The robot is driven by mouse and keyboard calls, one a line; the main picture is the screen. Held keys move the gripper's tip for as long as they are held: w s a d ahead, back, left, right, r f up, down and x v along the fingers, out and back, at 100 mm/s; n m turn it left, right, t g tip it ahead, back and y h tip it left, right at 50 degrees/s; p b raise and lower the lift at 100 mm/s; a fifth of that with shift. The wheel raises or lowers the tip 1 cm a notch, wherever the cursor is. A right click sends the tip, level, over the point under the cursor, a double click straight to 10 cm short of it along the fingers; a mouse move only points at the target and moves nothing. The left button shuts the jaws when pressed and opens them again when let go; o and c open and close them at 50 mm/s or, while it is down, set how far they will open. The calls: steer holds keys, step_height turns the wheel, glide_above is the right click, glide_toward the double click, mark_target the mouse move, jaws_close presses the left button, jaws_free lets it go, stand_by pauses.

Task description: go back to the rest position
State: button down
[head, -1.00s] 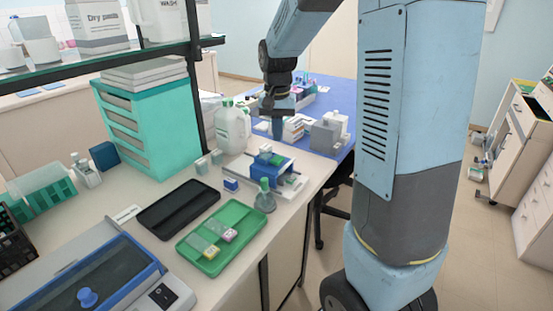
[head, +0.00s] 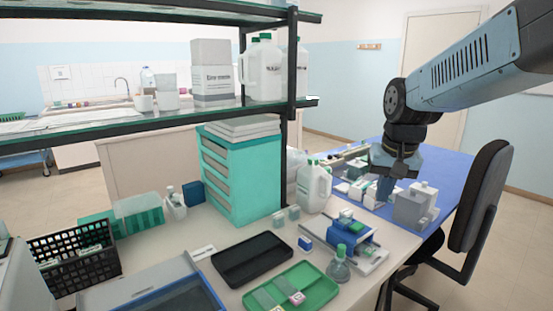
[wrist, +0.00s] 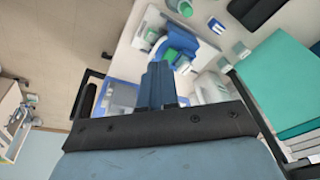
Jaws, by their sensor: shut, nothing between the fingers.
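My gripper (head: 385,188) hangs from my blue arm at the right of the head view, above the blue-topped table (head: 455,180). Its fingers point down and are shut with nothing between them. In the wrist view my gripper (wrist: 160,75) shows as two blue fingers side by side, touching. Beyond the fingertips in that view lies the blue and white device (wrist: 195,45) on the bench. In the head view this device (head: 350,238) stands on the bench's right end, to the left of and nearer than my gripper.
A white jug (head: 314,188) and grey containers (head: 412,208) stand near my gripper. A teal drawer unit (head: 255,180) stands under a glass shelf (head: 190,110). A black tray (head: 252,260), a green tray (head: 318,285) and a flask (head: 338,265) sit on the bench. A chair (head: 480,200) is at the right.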

steer(key=s+r+n+t, duration=0.2)
steer(key=s, duration=1)
steer(key=shift+s+t, duration=0.35)
steer(key=shift+t, duration=0.05)
